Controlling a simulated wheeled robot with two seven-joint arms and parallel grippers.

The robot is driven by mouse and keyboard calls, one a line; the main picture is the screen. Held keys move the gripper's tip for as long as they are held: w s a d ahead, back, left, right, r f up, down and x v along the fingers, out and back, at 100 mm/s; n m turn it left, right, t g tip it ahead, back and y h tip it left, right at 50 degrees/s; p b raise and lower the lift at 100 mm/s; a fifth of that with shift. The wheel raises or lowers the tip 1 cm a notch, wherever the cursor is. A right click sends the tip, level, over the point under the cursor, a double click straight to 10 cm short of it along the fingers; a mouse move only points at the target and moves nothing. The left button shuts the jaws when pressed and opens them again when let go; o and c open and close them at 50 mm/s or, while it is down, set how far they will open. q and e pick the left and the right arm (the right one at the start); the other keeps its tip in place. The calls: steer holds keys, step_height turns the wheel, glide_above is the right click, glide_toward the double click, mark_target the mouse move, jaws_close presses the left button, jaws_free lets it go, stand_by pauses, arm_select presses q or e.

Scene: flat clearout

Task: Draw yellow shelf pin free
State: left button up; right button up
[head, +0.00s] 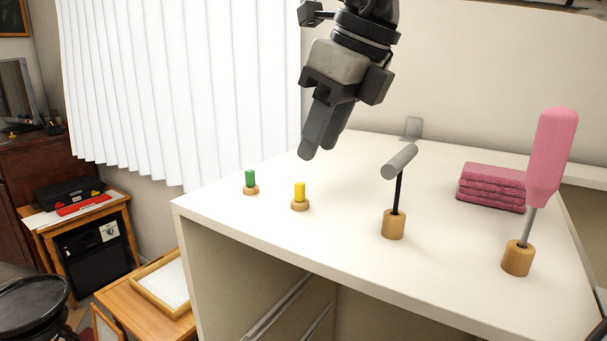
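The yellow shelf pin (299,190) stands upright in a round wooden base (300,205) on the white cabinet top (345,228). My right gripper (318,153) hangs from the top of the head view, above and slightly right of the yellow pin, apart from it. Its two dark fingers point down and show close together from this angle. I cannot tell how far apart they are, and I see nothing held between them. My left gripper is not in view.
A green pin (250,178) in a similar base stands left of the yellow one. A grey-handled T-shaped tool (399,162) and a pink-handled tool (552,150) stand upright in wooden blocks to the right. Folded pink cloth (491,188) lies behind. The cabinet's left edge is near the green pin.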

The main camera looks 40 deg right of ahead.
mark_target(302, 184)
steer(key=x, duration=0.7)
steer(key=shift+w+f, duration=0.1)
steer(key=shift+f, duration=0.05)
steer(key=shift+c, duration=0.3)
jaws_close()
